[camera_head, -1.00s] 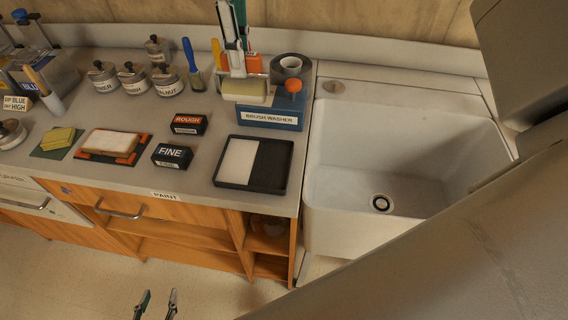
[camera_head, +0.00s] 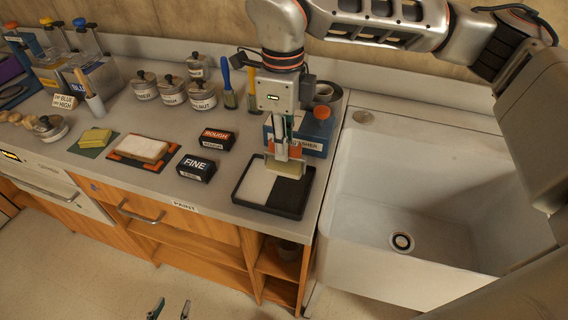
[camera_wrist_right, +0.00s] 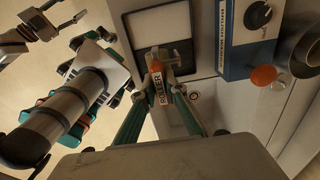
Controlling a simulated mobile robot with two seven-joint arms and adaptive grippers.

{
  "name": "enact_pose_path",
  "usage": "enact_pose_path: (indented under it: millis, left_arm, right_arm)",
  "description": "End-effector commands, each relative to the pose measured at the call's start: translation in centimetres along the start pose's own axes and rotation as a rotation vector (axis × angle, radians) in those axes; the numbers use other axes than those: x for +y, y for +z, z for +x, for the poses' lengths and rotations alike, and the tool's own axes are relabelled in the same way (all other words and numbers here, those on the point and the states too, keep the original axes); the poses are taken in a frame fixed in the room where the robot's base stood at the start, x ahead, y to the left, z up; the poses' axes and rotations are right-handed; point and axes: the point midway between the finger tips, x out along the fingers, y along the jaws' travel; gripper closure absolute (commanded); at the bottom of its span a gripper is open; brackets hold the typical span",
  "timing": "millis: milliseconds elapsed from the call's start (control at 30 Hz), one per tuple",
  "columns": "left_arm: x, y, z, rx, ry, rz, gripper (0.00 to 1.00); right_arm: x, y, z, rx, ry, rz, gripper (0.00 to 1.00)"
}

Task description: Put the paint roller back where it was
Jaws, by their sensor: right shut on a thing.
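The paint roller shows its pale head (camera_head: 286,167) and orange handle in the head view. My right gripper (camera_head: 281,140) points down and is shut on its handle. In the right wrist view the orange handle marked ROLLER (camera_wrist_right: 157,82) sits between the fingers (camera_wrist_right: 160,92). The roller head is over the black paint tray (camera_head: 240,195), which has a white half and a dark half; I cannot tell whether it touches. My left gripper (camera_head: 170,311) is low at the bottom edge, fingertips apart, away from the counter.
The blue brush washer (camera_head: 310,146) stands just behind the tray, partly hidden by my right gripper. The FINE block (camera_head: 196,168) and ROUGH block (camera_head: 216,139) lie left of the tray. A white sink (camera_head: 430,170) is at the right.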

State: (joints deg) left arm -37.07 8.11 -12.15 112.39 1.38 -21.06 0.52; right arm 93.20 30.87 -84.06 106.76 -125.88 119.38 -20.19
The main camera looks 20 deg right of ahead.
Motion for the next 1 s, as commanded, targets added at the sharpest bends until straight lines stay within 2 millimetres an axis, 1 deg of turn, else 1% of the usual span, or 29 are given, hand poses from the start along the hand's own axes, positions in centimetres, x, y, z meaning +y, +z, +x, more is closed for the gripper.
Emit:
enact_pose_path:
  millis: [33, 100, 333, 500, 567, 833, 967, 1000]
  left_arm:
    - [0.0, 0.0, 0.0, -0.001, 0.000, 0.000, 0.60]
    - [0.0, 0.0, -0.1, -0.001, 0.000, 0.000, 0.60]
    - [0.0, -0.1, -0.1, -0.001, 0.000, 0.000, 0.60]
    - [0.0, -0.2, -0.2, -0.001, 0.000, -0.001, 0.60]
    - [0.0, -0.2, -0.2, -0.001, 0.000, -0.001, 0.60]
    - [0.1, -0.2, -0.2, -0.001, 0.000, -0.002, 0.60]
    - [0.1, 0.0, 0.0, 0.000, 0.000, -0.003, 0.60]
    - [0.1, -0.1, -0.1, 0.000, 0.000, -0.003, 0.60]
  right_arm:
    - [0.1, 0.0, 0.8, 0.000, 0.002, -0.001, 1.00]
    - [0.1, 0.0, 1.6, -0.001, 0.001, 0.000, 1.00]
    - [0.1, 0.0, 3.1, 0.000, 0.001, 0.000, 1.00]
    - [0.1, 0.0, 5.4, 0.000, 0.002, -0.001, 1.00]
    - [0.1, 0.0, 6.0, 0.000, 0.001, -0.001, 1.00]
    - [0.0, 0.1, 6.2, -0.002, -0.001, 0.000, 1.00]
    - [0.0, 0.1, 6.5, -0.001, -0.001, 0.000, 1.00]
    - [0.0, 0.1, 6.5, -0.001, -0.001, 0.000, 0.78]
